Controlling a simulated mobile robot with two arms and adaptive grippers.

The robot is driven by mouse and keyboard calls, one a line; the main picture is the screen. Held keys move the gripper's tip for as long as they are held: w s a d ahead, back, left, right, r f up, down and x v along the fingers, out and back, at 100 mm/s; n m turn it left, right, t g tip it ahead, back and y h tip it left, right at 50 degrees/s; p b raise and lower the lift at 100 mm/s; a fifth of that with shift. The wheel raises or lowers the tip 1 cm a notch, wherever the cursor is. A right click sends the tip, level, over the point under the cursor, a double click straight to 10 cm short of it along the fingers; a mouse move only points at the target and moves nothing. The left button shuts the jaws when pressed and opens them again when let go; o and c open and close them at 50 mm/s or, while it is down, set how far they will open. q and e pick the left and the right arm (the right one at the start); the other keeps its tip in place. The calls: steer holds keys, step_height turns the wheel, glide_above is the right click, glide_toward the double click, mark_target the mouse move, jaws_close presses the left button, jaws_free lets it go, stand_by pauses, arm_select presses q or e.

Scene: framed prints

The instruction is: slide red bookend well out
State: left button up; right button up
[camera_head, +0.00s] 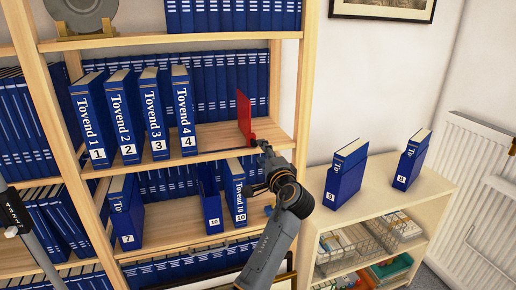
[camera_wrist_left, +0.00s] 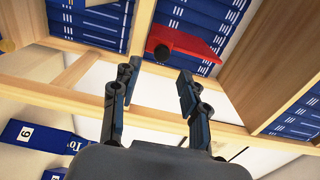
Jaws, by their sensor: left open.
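The red bookend (camera_head: 244,118) stands upright near the right end of the middle shelf (camera_head: 215,139), right of the volume Tovend 4 (camera_head: 183,112) with a gap between. It also shows in the left wrist view (camera_wrist_left: 196,47), beyond my open fingers, with a dark round spot in front of it. My left gripper (camera_head: 264,150) is at the shelf's front edge, just below and right of the bookend. In the left wrist view my left gripper (camera_wrist_left: 152,88) is open, with nothing between its fingertips.
Volumes 1 (camera_head: 92,118), 2 (camera_head: 122,117) and 3 (camera_head: 154,114) stand left of Tovend 4. Below are volumes 7 (camera_head: 126,212) and 10 (camera_head: 236,193). The bookcase's right upright (camera_head: 302,90) is close to my gripper. Two books (camera_head: 345,175) (camera_head: 411,160) stand on the low cabinet.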

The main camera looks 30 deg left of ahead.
arm_select(q)
steer(key=v, duration=0.6)
steer(key=shift+d, duration=0.25)
steer(key=shift+s, duration=0.15)
steer(key=s+d+f+m+g+h, duration=0.1)
steer(key=d+f+h, duration=0.15)
steer(key=f, duration=0.95)
steer(key=d+f+m+h, duration=0.1)
steer(key=d+f+h, duration=0.15)
steer(key=f, duration=0.95)
steer(key=s+d+f+m+g+h, duration=0.1)
steer(key=d+f+h, duration=0.15)
steer(key=f, duration=1.05)
steer(key=s+d+f+n+g+h, duration=0.2)
steer(key=s+f+g+h, duration=0.15)
steer(key=s+f, duration=1.4)
steer(key=s+f+n+g+h, duration=0.1)
steer(key=s+f, duration=0.5)
steer(key=s, duration=0.6)
steer(key=s+f+n+g, duration=0.2)
steer(key=s+f, duration=0.4)
steer(key=s, duration=0.5)
steer(key=s+f+n+g+h, duration=0.1)
steer(key=s+f, duration=0.5)
steer(key=s, duration=0.6)
steer(key=n+g, duration=0.1)
steer(key=n, duration=0.1)
steer(key=shift+s+a+n+h, duration=0.3)
steer(key=shift+a+n, duration=0.1)
